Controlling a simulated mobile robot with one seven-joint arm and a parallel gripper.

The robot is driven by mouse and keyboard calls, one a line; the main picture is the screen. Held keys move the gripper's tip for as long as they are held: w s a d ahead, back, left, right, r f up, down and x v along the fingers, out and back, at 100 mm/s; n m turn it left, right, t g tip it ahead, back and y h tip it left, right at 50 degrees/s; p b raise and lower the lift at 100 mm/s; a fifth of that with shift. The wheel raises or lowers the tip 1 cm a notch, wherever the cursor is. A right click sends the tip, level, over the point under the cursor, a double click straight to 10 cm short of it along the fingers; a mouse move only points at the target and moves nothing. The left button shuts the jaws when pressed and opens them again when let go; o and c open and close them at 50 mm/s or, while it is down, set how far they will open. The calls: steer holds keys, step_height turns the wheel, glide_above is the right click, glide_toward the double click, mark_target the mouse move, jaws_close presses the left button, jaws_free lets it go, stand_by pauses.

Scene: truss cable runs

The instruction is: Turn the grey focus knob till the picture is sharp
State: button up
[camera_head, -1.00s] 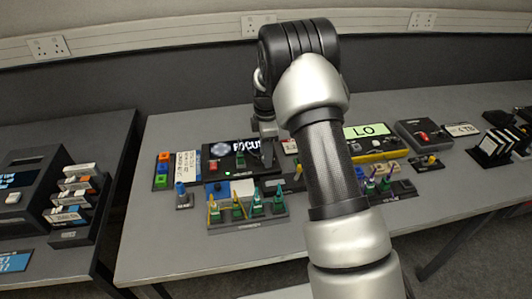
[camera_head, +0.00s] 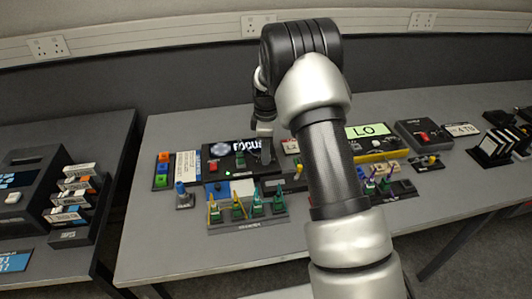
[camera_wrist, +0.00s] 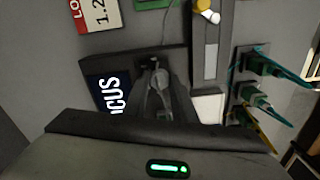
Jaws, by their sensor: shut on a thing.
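My gripper (camera_wrist: 157,98) points down at the panel and is shut on the grey focus knob (camera_wrist: 157,78), whose round top shows between the fingers. In the head view my gripper (camera_head: 266,153) covers the knob and the screen's right end.
The front left tabletop is clear.

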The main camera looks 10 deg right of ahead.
steer(key=m, duration=0.5)
steer(key=shift+m, duration=0.3)
steer(key=m, duration=1)
steer(key=shift+m, duration=0.4)
steer(key=shift+m+p, duration=0.3)
steer(key=shift+m, duration=1.9)
steer(key=o, duration=1)
steer(key=shift+o, duration=0.2)
step_height(320, 180, up, 18)
steer(key=p, duration=0.1)
steer(key=shift+f, duration=0.25)
